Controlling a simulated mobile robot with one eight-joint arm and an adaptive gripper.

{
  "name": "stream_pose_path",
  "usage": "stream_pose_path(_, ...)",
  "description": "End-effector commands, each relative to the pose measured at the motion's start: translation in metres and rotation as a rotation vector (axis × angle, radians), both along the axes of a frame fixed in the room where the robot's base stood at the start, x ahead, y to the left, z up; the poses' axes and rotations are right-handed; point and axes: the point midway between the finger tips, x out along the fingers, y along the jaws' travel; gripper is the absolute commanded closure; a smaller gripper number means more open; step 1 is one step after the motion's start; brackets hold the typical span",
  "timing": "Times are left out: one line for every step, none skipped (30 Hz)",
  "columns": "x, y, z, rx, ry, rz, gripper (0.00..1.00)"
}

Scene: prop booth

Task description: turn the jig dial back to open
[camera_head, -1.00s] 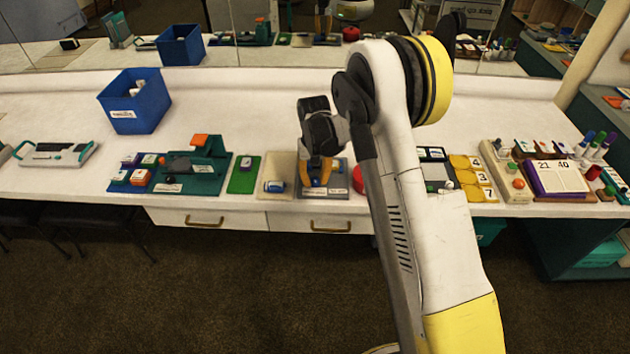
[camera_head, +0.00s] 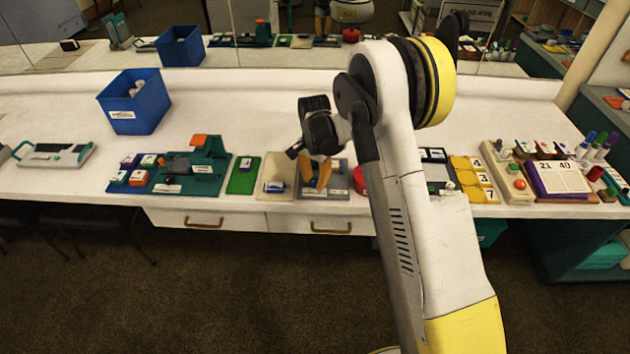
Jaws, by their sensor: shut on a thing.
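My gripper (camera_head: 314,183), with orange fingers, points down over the grey jig plate (camera_head: 342,182) near the table's front edge. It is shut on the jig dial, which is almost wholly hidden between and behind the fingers. The fingers are turned at an angle to the plate. The plate has a pale label along its front side, too small to read. The dial's exact setting cannot be made out.
Left of the jig are a beige board (camera_head: 275,172) with a small white and blue item and a green mat (camera_head: 244,175). A red round object (camera_head: 360,181) stands close on the right, partly behind my arm. A blue bin (camera_head: 135,101) stands farther back. The table behind the jig is clear.

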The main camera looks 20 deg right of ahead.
Motion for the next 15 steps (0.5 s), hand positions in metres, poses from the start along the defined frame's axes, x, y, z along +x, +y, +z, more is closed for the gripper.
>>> stream_pose_path(0.0000, 0.0000, -0.0001, 0.000, 0.000, -0.022, 1.00)
stream_pose_path(0.0001, -0.0001, -0.0002, 0.000, 0.000, -0.036, 1.00)
stream_pose_path(0.0001, -0.0001, -0.0001, 0.000, 0.000, -0.052, 1.00)
stream_pose_path(0.0001, -0.0001, -0.0001, 0.000, 0.000, -0.063, 1.00)
stream_pose_path(0.0001, -0.0001, -0.0001, 0.000, 0.000, -0.072, 1.00)
stream_pose_path(0.0001, -0.0001, -0.0001, 0.000, 0.000, -0.084, 1.00)
stream_pose_path(0.0001, -0.0001, -0.0001, 0.000, 0.000, -0.091, 1.00)
stream_pose_path(0.0001, -0.0001, -0.0001, 0.000, 0.000, -0.097, 1.00)
stream_pose_path(0.0001, -0.0001, 0.0000, 0.000, 0.000, -0.104, 1.00)
stream_pose_path(0.0001, -0.0001, 0.0000, 0.000, 0.000, -0.109, 1.00)
stream_pose_path(0.0001, -0.0001, 0.0000, 0.000, 0.000, -0.113, 1.00)
stream_pose_path(0.0001, -0.0001, 0.0000, 0.000, 0.000, -0.117, 1.00)
stream_pose_path(0.0001, -0.0001, 0.0000, 0.000, 0.000, -0.119, 1.00)
stream_pose_path(0.0001, -0.0001, 0.0000, 0.000, 0.000, -0.120, 1.00)
stream_pose_path(0.0001, -0.0001, 0.0000, 0.000, 0.000, -0.121, 1.00)
